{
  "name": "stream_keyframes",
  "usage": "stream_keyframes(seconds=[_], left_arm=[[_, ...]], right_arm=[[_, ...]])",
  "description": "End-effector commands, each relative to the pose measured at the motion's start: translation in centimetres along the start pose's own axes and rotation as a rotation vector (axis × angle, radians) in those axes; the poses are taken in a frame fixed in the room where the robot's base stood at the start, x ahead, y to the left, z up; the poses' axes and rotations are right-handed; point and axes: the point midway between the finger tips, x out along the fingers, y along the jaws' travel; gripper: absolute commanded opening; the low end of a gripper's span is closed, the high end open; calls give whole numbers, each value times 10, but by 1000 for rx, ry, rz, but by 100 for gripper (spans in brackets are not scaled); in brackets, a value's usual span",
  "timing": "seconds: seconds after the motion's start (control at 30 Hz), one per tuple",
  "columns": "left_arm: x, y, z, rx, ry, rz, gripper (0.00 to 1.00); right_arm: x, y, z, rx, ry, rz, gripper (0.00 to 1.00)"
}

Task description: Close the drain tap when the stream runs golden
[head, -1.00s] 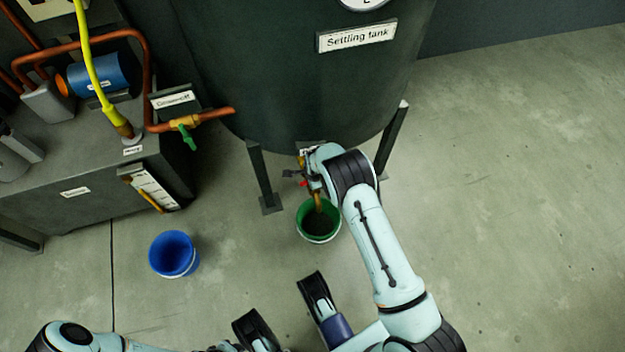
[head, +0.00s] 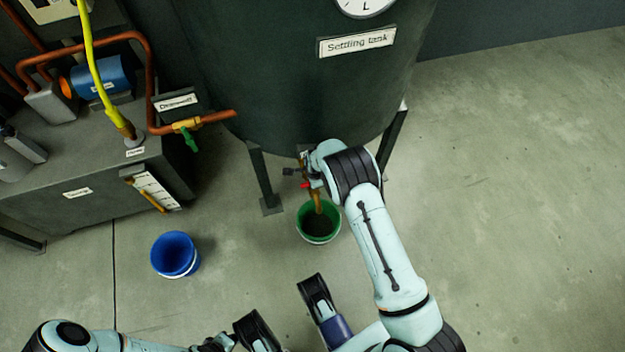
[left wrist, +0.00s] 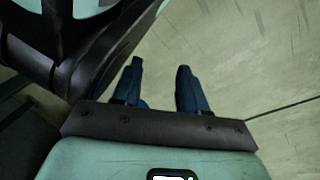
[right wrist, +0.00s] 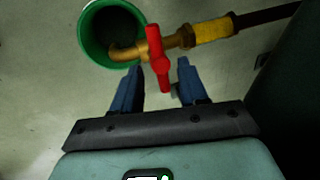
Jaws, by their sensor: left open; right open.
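The brass drain tap with its red handle (right wrist: 159,62) is under the settling tank (head: 300,85). In the right wrist view the handle stands crosswise to the pipe. My right gripper (right wrist: 157,72) is open, with one finger on each side of the handle's lower end; I cannot tell whether they touch it. In the head view a brown-amber stream (head: 318,201) falls into the green bucket (head: 302,227), which holds dark liquid. My right wrist partly hides the tap there. My left gripper (left wrist: 158,78) is open and empty above bare floor.
A blue bucket (head: 175,256) stands on the floor to the left. A grey machine bench (head: 95,187) with copper pipe and a green-handled valve (head: 190,139) is at the left. Tank legs (head: 264,178) flank the tap. The floor at the right is clear.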

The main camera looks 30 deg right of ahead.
Motion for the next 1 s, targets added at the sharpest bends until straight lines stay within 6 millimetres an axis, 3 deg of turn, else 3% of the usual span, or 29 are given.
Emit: stream_keyframes(seconds=[0.03, 0.2, 0.4, 0.6, 1.0], left_arm=[[-10, 7, -7, 8, 26, 12, 43], [-30, 27, -30, 29, 108, 49, 43], [-46, 42, -43, 44, 159, 76, 43], [-50, 45, -44, 48, 167, 83, 43], [-50, 45, -44, 48, 166, 83, 43]], right_arm=[[-18, -2, 1, 0, -2, -4, 43], [-56, -2, 2, -2, -3, -4, 43], [-86, -2, 1, -1, -3, -4, 43], [-96, -1, 1, -1, -2, -3, 43], [-96, -1, 1, -1, -2, -3, 43]])
